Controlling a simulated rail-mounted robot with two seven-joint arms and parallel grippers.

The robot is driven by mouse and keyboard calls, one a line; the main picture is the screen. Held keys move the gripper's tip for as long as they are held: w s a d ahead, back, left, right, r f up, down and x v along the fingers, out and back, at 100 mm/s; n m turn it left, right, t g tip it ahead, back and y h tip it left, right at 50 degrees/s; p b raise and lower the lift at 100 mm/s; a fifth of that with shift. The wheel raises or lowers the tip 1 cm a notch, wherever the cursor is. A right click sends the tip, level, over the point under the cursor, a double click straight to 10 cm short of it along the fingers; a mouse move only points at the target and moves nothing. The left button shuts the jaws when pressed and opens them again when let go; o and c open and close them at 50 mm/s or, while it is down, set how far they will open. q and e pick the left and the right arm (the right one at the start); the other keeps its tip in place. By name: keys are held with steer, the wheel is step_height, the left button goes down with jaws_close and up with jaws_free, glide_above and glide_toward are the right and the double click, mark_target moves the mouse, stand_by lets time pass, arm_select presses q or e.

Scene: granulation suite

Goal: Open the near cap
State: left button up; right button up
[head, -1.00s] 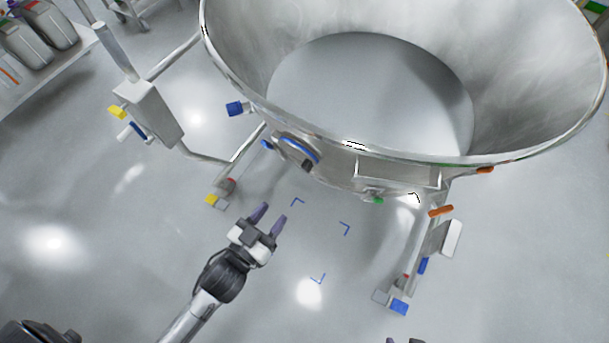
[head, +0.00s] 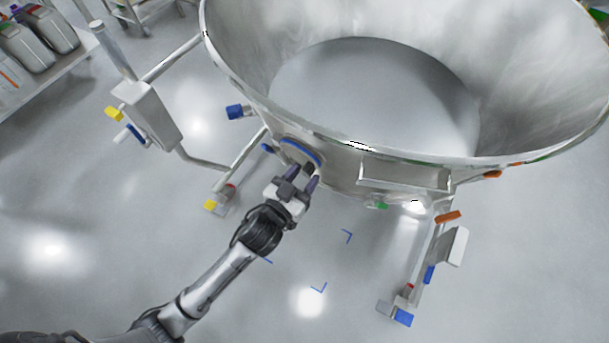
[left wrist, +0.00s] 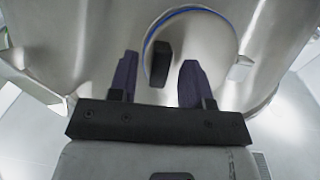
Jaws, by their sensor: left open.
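The near cap (head: 302,149) is a round metal cover with a blue ring, set in the side of the large steel bowl. It also shows in the left wrist view (left wrist: 203,45), with a dark handle (left wrist: 160,64) standing out from it. My left gripper (head: 303,176) is open, just in front of the cap. In the left wrist view its two purple fingertips (left wrist: 157,72) lie either side of the handle, apart from it on the right; contact on the left cannot be told. The gripper partly hides the cap in the head view. My right gripper is not in view.
The steel bowl (head: 240,85) stands on a wheeled frame. A blue fitting (head: 236,112) sticks out left of the cap, and a green one (head: 377,206) lies right of it. A post with a box (head: 150,115) stands left. Floor in front is clear.

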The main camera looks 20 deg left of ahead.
arm_select(q)
steer(key=shift+w, duration=0.25)
jaws_close()
stand_by(0.4)
